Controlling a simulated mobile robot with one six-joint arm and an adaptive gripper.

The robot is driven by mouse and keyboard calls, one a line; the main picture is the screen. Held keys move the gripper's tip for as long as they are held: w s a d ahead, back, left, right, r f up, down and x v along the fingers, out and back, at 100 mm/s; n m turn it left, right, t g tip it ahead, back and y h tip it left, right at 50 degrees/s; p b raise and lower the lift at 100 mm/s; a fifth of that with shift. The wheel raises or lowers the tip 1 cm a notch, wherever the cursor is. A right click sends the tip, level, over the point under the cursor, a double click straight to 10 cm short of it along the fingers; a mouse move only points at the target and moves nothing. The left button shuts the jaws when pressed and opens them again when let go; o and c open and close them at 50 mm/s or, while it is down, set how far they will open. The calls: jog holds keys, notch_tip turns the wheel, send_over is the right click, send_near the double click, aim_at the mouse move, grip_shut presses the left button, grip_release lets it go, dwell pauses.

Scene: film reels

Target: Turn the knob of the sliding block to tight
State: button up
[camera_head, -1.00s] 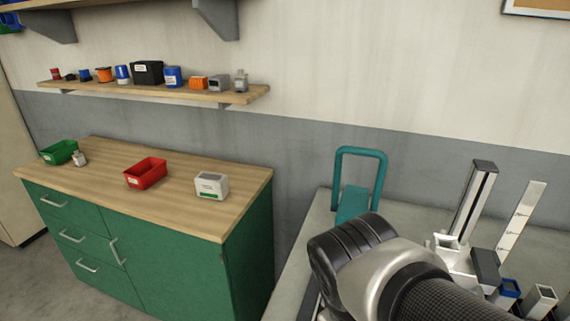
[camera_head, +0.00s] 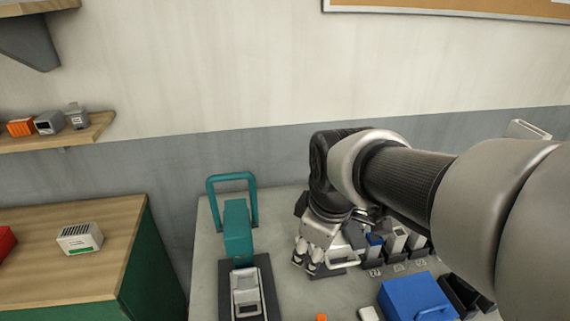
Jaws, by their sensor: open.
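My gripper (camera_head: 313,268) points down over the grey worktop at the centre of the view, with its fingertips low near the surface. It is open, and I see nothing held between the fingers. A grey block (camera_head: 355,236) shows just right of the gripper; I cannot tell whether it is the sliding block. No knob can be made out. My wrist and arm cover the area behind, where an upright post and a marked scale would be hidden.
A teal press-like device (camera_head: 238,232) with a looped handle stands left of my gripper. Small bins (camera_head: 397,240) stand to the right. A blue box (camera_head: 415,297) lies in front. A green cabinet (camera_head: 150,265) with a wooden top is at the left.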

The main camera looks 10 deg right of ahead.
jog(key=w+n+g+p, duration=0.1)
jog(key=w+n+p, duration=0.65)
jog(key=w, duration=0.45)
jog(key=shift+n, duration=0.25)
jog(key=b+x, duration=0.1)
jog(key=x, duration=0.4)
jog(key=b+x, duration=0.1)
jog(key=x, duration=0.5)
jog(key=d+b+x, duration=0.1)
jog(key=x, duration=0.4)
jog(key=shift+s+f+b, duration=0.15)
jog(key=shift+f+b, duration=0.2)
jog(key=shift+c, duration=0.4)
jog(key=c, duration=1)
